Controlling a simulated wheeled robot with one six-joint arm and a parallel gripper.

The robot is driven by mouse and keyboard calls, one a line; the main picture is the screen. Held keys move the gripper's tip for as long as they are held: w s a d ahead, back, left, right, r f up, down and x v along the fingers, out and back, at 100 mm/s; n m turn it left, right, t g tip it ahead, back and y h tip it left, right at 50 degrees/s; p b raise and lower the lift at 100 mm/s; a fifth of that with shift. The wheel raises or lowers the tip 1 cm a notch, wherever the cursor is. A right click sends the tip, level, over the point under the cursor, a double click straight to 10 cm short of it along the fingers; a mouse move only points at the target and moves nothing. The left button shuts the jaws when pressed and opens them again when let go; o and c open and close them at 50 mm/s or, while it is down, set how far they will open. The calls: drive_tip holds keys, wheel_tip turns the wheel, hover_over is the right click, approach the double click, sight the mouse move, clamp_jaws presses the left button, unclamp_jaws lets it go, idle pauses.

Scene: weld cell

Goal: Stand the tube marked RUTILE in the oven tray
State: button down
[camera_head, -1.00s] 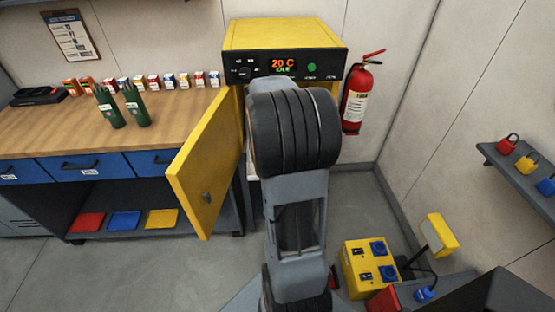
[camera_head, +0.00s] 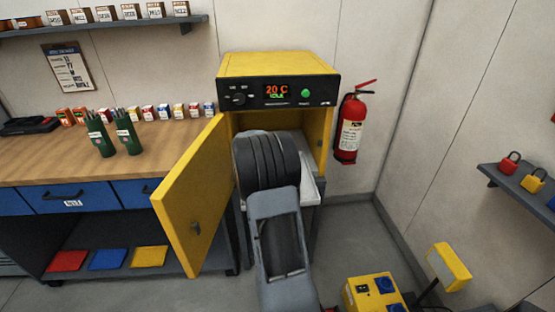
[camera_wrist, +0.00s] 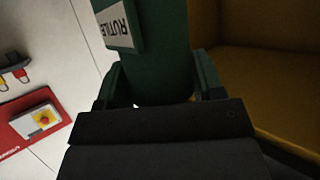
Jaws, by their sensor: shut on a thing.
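The green tube marked RUTILE (camera_wrist: 158,45) is between the jaws of my gripper (camera_wrist: 160,88) in the wrist view. Its white label shows on the left side. The gripper is shut on it. In the head view my arm reaches into the mouth of the yellow oven (camera_head: 278,66) and hides the gripper and tube. The oven door (camera_head: 192,198) stands open to the left. A pale surface, seemingly the oven tray (camera_head: 311,189), shows partly beside my arm. The yellow-brown oven interior (camera_wrist: 275,75) is right of the tube in the wrist view.
Two other green tubes (camera_head: 126,134) stand on the wooden bench (camera_head: 50,157) at left, near a row of small boxes. A fire extinguisher (camera_head: 350,128) hangs right of the oven. A yellow power box (camera_head: 373,293) stands at lower right.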

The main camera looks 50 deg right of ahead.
drive_tip(key=shift+f, duration=1.4)
drive_tip(key=shift+c, duration=1.2)
unclamp_jaws()
drive_tip(key=shift+f, duration=0.1)
drive_tip(key=v, duration=1.2)
drive_tip(key=shift+p, duration=0.4)
drive_tip(key=shift+w+r, duration=0.1)
drive_tip(key=shift+r, duration=0.15)
